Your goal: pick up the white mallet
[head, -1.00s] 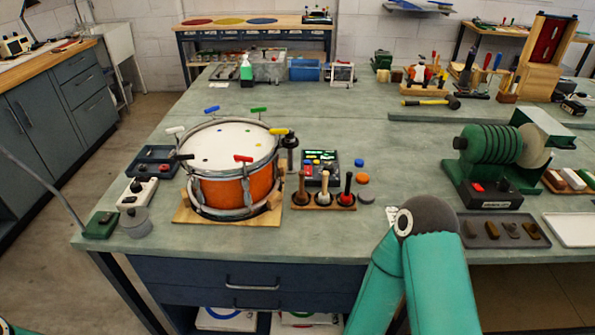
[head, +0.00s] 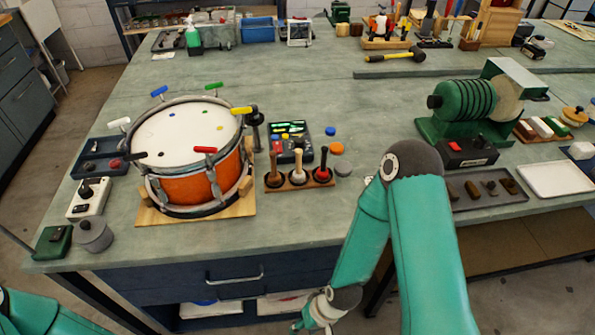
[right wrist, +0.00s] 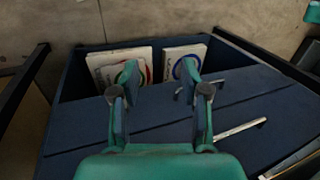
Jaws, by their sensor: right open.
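The white mallet (head: 299,172) stands upright in the middle of a small wooden rack (head: 299,181), handle up and pale head low. A dark-headed mallet (head: 273,175) is left of it and a red-headed mallet (head: 322,170) is right of it. My right gripper (right wrist: 160,72) is open and empty in the right wrist view, over the blue cabinet front. In the head view my right arm hangs in front of the bench, its wrist low at the bottom edge, below and apart from the rack. My left arm shows only at the bottom left corner; its gripper is out of view.
An orange drum (head: 190,150) stands left of the rack. A green machine (head: 465,110) stands farther right. A drawer handle (head: 234,278) sticks out below the bench edge.

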